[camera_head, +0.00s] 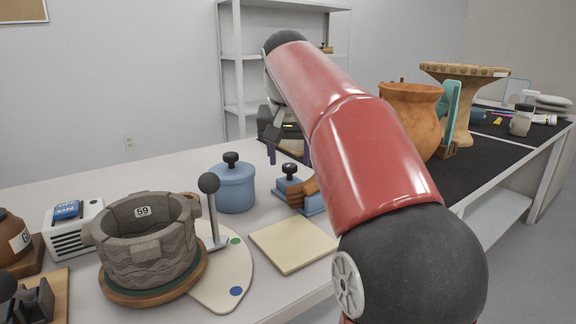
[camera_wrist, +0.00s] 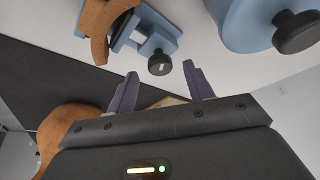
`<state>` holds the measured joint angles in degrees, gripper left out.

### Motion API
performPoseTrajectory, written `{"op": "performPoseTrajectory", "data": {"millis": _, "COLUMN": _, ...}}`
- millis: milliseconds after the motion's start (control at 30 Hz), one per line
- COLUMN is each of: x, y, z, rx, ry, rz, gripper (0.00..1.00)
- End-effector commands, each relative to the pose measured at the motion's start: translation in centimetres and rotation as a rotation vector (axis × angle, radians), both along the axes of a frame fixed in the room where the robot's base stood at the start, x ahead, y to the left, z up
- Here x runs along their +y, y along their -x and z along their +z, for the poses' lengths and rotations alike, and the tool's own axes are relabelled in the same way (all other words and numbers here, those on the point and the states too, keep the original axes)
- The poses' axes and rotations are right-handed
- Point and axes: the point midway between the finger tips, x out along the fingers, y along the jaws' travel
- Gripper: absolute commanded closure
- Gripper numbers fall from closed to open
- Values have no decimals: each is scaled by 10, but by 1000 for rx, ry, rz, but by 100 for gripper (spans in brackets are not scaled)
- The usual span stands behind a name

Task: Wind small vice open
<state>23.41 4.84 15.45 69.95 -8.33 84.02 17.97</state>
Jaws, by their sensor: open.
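The small vice (camera_head: 300,192) is blue with a black knob and stands on the table right of the blue lidded pot. A curved orange-brown sherd (camera_head: 305,190) sits at its jaws. In the wrist view the vice (camera_wrist: 152,30) is at the top, its black knob (camera_wrist: 159,64) facing my gripper, and the sherd (camera_wrist: 98,22) is at its left. My gripper (camera_head: 278,150) is in the air above and behind the vice. In the wrist view my gripper (camera_wrist: 158,85) has its two purple fingers apart with nothing between them, short of the knob.
A blue lidded pot (camera_head: 234,188) stands close left of the vice. A grey pot numbered 59 (camera_head: 148,240) is on a turntable at front left, beside a lever (camera_head: 212,210). A cream tile (camera_head: 291,245) lies in front. An orange vase (camera_head: 412,112) stands on the black mat.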

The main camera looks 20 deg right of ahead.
Motion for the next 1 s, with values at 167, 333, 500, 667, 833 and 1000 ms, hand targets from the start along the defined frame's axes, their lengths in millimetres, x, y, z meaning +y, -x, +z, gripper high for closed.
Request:
{"op": "performPoseTrajectory", "data": {"millis": 167, "x": -3, "y": -5, "z": -16, "rx": 0, "ry": 0, "rz": 0, "gripper": 48}}
{"op": "performPoseTrajectory", "data": {"millis": 333, "x": -3, "y": -6, "z": -18, "rx": 0, "ry": 0, "rz": 1, "gripper": 48}}
{"op": "performPoseTrajectory", "data": {"millis": 500, "x": -3, "y": -6, "z": -17, "rx": 0, "ry": 0, "rz": 1, "gripper": 53}}
{"op": "performPoseTrajectory", "data": {"millis": 667, "x": -3, "y": -6, "z": -17, "rx": -1, "ry": 1, "rz": 1, "gripper": 74}}
{"op": "performPoseTrajectory", "data": {"millis": 833, "x": -3, "y": -6, "z": -17, "rx": -1, "ry": 1, "rz": 1, "gripper": 92}}
{"op": "performPoseTrajectory", "data": {"millis": 1000, "x": -3, "y": -6, "z": -16, "rx": -1, "ry": 1, "rz": 14, "gripper": 92}}
